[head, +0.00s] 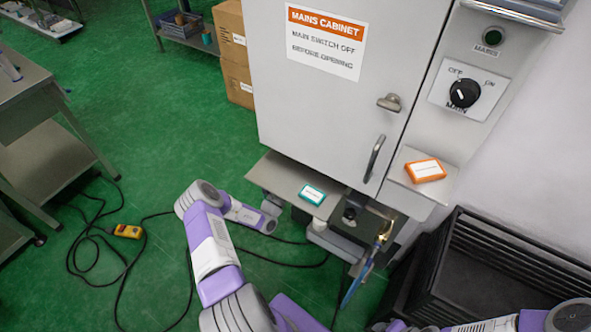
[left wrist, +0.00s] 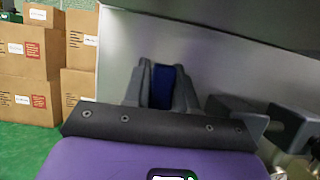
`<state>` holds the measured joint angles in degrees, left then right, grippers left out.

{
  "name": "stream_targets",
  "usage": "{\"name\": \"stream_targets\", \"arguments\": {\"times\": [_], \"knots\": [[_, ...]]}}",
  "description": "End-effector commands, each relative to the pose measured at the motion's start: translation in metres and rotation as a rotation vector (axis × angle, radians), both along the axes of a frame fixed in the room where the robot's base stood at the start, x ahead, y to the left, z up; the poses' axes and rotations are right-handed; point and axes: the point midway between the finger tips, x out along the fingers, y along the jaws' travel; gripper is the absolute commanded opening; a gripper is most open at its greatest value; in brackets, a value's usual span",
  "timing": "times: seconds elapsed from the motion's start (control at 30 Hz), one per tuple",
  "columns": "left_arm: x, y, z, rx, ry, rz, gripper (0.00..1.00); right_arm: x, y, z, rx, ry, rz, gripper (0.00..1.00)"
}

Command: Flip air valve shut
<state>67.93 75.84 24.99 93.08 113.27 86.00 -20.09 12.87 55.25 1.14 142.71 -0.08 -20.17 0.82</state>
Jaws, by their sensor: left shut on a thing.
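In the left wrist view my left gripper (left wrist: 163,80) is shut on a blue piece (left wrist: 163,92), which shows between the grey fingers. It looks like the air valve's handle, but the valve body is hidden. In the head view my left arm reaches beneath the grey shelf at the cabinet's lower left, and its fingertips are hidden there. A brass fitting (head: 384,232) with a blue hose (head: 356,284) hangs below the cabinet, to the right of the arm. My right gripper is out of view; only part of the arm shows at the lower right.
The mains cabinet (head: 335,95) stands above, with a rotary switch (head: 464,93) at right. A teal box (head: 312,195) and an orange box (head: 425,170) lie on ledges. Black crates (head: 490,255) stand at right. Cables and a yellow pendant (head: 128,231) lie on the green floor.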

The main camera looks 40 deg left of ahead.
Motion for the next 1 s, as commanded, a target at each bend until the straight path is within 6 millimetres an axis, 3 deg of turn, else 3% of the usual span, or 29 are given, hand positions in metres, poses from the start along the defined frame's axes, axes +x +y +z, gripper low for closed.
{"name": "stream_targets", "arguments": {"times": [0.23, 0.27, 0.4, 0.73, 1.0], "knots": [[0.000, 0.001, -0.001, -0.011, 0.000, 0.000, 0.00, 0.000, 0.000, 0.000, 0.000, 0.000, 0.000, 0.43], [0.000, 0.001, -0.001, -0.011, 0.000, 0.000, 0.29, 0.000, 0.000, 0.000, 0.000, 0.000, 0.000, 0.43], [0.000, 0.001, -0.001, -0.010, 0.000, 0.000, 0.47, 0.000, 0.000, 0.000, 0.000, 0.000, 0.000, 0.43], [-0.005, 0.001, -0.003, -0.009, 0.001, 0.002, 0.47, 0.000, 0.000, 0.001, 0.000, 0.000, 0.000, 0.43], [-0.045, -0.003, -0.019, -0.011, 0.003, 0.002, 0.47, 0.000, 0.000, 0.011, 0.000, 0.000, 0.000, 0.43]]}}
